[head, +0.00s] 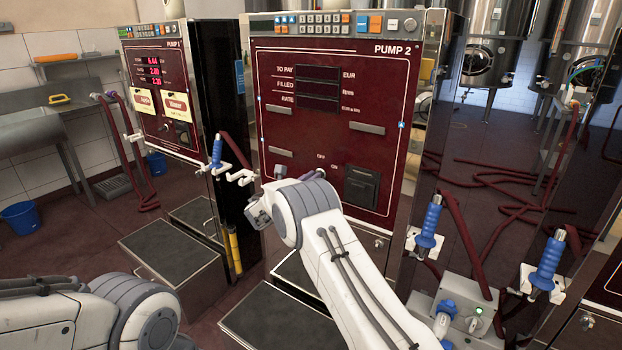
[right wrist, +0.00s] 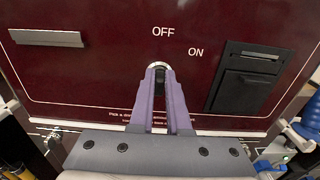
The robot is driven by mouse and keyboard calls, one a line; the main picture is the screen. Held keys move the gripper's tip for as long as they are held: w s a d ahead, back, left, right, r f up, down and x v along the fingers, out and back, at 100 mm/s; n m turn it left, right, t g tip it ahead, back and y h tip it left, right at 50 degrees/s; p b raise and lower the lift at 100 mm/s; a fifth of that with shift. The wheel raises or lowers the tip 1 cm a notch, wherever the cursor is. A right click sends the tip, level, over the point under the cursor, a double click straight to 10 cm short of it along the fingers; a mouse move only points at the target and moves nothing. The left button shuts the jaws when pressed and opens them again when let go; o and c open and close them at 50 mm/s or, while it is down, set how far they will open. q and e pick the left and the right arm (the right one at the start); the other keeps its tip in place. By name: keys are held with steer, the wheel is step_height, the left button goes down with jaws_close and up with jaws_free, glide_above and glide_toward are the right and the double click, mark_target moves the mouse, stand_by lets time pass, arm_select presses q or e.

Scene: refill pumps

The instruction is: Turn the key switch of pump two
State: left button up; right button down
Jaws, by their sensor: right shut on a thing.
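Pump two (head: 345,75) is a dark red cabinet marked PUMP 2, with dark display windows. Its key switch (right wrist: 158,66) shows in the right wrist view as a silver ring with a black key grip, below the OFF label and left of ON. The key grip looks roughly upright, towards OFF. My right gripper (right wrist: 160,84) has its purple fingers closed around the key grip.
Pump one (head: 160,80), with lit red numbers, stands to the left. A black slot unit (head: 361,187) sits right of the key switch. Blue-handled nozzles (head: 429,222) and red hoses hang at the right. Low dark steps (head: 175,258) stand in front of the pumps.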

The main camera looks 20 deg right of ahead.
steer(key=shift+s+d+f+m+b, duration=0.15)
steer(key=shift+m+b, duration=1.9)
steer(key=shift+b, duration=1.3)
steer(key=shift+s+d+f+m+b, duration=0.1)
steer(key=shift+s+f+m+b, duration=0.1)
steer(key=shift+m+b, duration=2.5)
steer(key=shift+s+d+f+m+b, duration=0.15)
steer(key=shift+m+b, duration=1.2)
steer(key=shift+b, duration=2.65)
steer(key=shift+a, duration=0.1)
steer(key=c, duration=0.9)
jaws_free()
steer(key=shift+r, duration=0.15)
